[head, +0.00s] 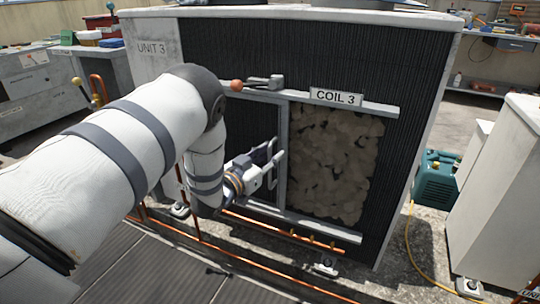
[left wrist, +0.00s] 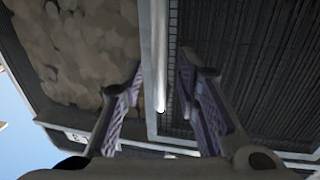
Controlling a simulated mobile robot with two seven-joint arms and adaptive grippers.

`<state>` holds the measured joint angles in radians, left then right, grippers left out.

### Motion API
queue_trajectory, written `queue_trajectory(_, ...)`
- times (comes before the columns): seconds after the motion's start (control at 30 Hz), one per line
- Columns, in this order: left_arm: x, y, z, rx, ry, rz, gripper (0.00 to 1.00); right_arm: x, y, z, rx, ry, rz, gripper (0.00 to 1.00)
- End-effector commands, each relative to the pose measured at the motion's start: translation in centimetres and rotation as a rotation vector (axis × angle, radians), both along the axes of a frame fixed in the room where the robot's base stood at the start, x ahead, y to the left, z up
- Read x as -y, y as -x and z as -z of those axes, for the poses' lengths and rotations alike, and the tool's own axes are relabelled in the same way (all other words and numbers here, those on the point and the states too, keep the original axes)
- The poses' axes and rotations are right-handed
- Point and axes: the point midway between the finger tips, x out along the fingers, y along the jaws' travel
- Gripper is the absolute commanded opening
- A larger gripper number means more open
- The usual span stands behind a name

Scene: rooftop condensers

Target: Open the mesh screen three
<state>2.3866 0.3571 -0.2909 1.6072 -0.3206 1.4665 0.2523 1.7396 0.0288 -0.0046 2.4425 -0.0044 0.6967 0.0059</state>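Mesh screen three (head: 283,125) is a grey-framed dark panel on the front of the condenser marked UNIT 3. It stands left of a brown, leaf-like patch (head: 335,165) under the COIL 3 label (head: 336,97), and the patch shows uncovered. My left gripper (head: 268,163) is at the upright handle on the screen's right edge. In the left wrist view its two fingers (left wrist: 161,80) are spread either side of the pale handle bar (left wrist: 160,95), with gaps showing on both sides. My left arm hides the screen's left part. My right gripper is not in view.
A lever with a red knob (head: 237,85) sits by the upper rail (head: 375,106). Copper pipes (head: 270,234) run low along the front. A green machine (head: 435,178) with a yellow hose and a white cabinet (head: 505,190) stand to the right.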

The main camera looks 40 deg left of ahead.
Motion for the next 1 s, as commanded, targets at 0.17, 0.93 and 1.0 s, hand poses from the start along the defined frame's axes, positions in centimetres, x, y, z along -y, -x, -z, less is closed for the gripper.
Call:
queue_trajectory(0.17, 0.0, 0.0, -0.1, 0.002, 0.0, 0.001, 0.3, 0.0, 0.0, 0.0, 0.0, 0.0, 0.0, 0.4)
queue_trajectory(0.93, 1.0, 12.0, -0.1, 0.001, 0.0, 0.0, 0.3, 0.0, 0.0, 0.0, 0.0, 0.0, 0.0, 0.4)
queue_trajectory(1.0, 1.0, 12.0, -0.1, 0.001, 0.0, 0.0, 0.3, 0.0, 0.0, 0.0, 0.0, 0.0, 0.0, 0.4)
